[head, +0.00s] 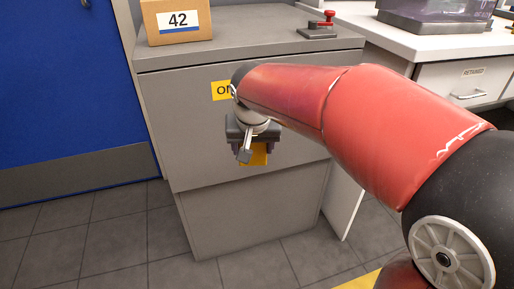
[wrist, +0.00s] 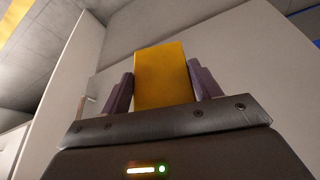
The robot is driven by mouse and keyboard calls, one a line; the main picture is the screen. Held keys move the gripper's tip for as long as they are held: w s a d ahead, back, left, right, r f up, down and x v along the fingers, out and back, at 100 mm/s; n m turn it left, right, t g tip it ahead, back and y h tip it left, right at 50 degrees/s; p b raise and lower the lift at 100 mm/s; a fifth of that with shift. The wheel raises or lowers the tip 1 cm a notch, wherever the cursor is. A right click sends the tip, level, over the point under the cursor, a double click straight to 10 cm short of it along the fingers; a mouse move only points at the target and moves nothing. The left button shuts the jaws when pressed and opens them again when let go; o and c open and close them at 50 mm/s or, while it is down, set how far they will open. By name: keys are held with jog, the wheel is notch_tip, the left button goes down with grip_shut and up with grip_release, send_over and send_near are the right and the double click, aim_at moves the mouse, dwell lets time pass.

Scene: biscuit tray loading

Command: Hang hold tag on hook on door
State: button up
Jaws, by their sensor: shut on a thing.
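The yellow hold tag (wrist: 162,78) stands between the two fingers of my gripper (wrist: 160,92) in the wrist view. My gripper is shut on it. In the head view my gripper (head: 250,146) is in front of the grey cabinet, and part of the tag (head: 259,158) shows below it. The blue door (head: 62,85) is at the left, apart from my gripper. A small metal fitting (head: 86,3) is cut by the top edge there; I cannot tell whether it is the hook.
The grey cabinet (head: 235,215) has a yellow sign (head: 221,91) partly hidden by my arm. A box marked 42 (head: 175,22) and a red-knobbed device (head: 319,30) stand on top. A counter with a drawer (head: 465,84) is at the right. Floor before the door is clear.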

jog(key=w+a+f+p, duration=0.1)
jog(key=w+a, duration=0.1)
jog(key=w, duration=0.5)
jog(key=shift+f, duration=0.4)
dwell(0.3)
jog(key=shift+f, duration=0.15)
dwell(0.5)
jog(key=o, duration=1.1)
